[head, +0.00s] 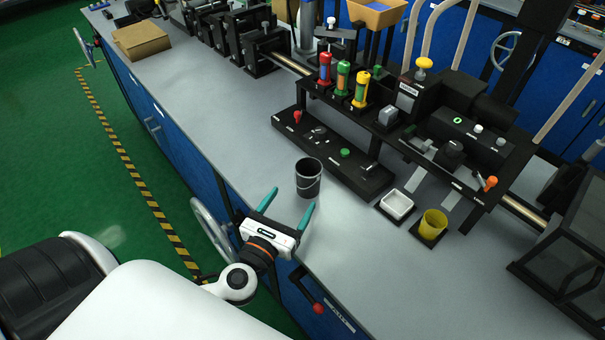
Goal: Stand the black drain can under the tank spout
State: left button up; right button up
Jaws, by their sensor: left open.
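The black drain can (308,180) stands upright and open-topped on the grey bench top, left of the black machine base. My left gripper (293,197) is in front of the can at the bench's near edge. Its two teal fingers are spread apart and point toward the can, with nothing between them. The fingertips look just short of the can, though I cannot tell the exact gap. I cannot make out for certain which part is the tank spout. My right gripper is not in view.
A white tray (397,204) and a yellow cup (432,225) sit right of the can. Red, green and yellow cylinders (342,80) stand on the black machine behind. A cardboard box (141,41) lies far left. The bench left of the can is clear.

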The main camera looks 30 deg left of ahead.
aim_at(313, 166)
pick_arm(q)
jog(key=w, duration=0.2)
jog(key=w+p, duration=0.1)
jog(key=w, duration=0.2)
jog(key=shift+w+a+r+p, duration=0.1)
jog(key=shift+w+a+p, duration=0.1)
jog(key=shift+w+p, duration=0.1)
jog(key=w, duration=0.2)
jog(key=w+p, duration=0.1)
jog(key=w, duration=0.2)
jog(key=shift+w+a+r+p, duration=0.2)
jog(key=shift+w+p, duration=0.05)
jog(key=shift+p, duration=0.05)
jog(key=shift+w+f, duration=0.1)
jog(key=shift+w, duration=0.2)
jog(key=shift+s, duration=0.1)
jog(key=shift+c, duration=0.3)
jog(key=c, duration=1.1)
